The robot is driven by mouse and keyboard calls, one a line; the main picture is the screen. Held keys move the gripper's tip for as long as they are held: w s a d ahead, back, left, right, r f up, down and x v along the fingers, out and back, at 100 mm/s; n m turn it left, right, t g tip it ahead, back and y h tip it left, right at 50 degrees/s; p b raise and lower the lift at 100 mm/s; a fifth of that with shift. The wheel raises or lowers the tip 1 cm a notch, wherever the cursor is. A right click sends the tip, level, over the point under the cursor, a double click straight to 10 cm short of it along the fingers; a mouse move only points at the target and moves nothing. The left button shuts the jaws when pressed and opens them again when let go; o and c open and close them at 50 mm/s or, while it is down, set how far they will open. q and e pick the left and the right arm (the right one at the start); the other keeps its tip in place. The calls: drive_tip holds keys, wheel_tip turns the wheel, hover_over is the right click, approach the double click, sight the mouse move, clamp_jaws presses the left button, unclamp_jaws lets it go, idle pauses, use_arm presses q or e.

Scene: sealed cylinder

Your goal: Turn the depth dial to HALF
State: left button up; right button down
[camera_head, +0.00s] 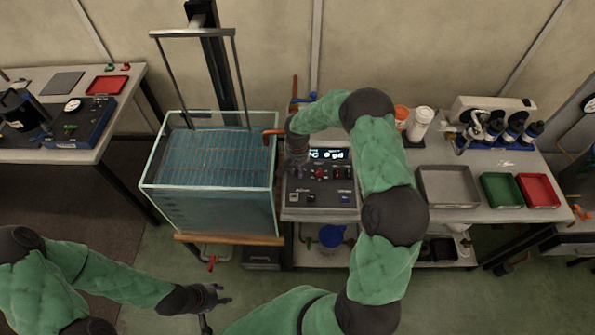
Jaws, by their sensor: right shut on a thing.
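The control box (320,197) stands on the bench right of the glass tank, with a lit display (327,154) and several small knobs and switches on its sloped face. My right gripper (296,168) points down at the upper left of this face. It is shut on a knob there, apparently the depth dial, which the gripper hides; its setting and labels are unreadable. A red control (319,174) shows just right of it. My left gripper (219,312) is open and empty, low over the floor in front of the tank.
The water-filled glass tank (210,208) stands close left of the control box. To the right are a grey tray (447,188), a green tray (501,190), a red tray (537,191) and bottles. The left bench (95,140) holds a gauge box.

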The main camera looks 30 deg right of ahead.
sight(297, 170)
drive_tip(key=n+b, duration=0.1)
drive_tip(key=n, duration=0.4)
drive_tip(key=shift+w+r+n, duration=0.1)
drive_tip(key=shift+n, duration=0.2)
drive_tip(key=n, duration=0.5)
drive_tip(key=shift+n, duration=0.4)
drive_tip(key=c, duration=1)
unclamp_jaws()
wheel_tip(297, 170, up, 12)
drive_tip(key=shift+f, duration=0.1)
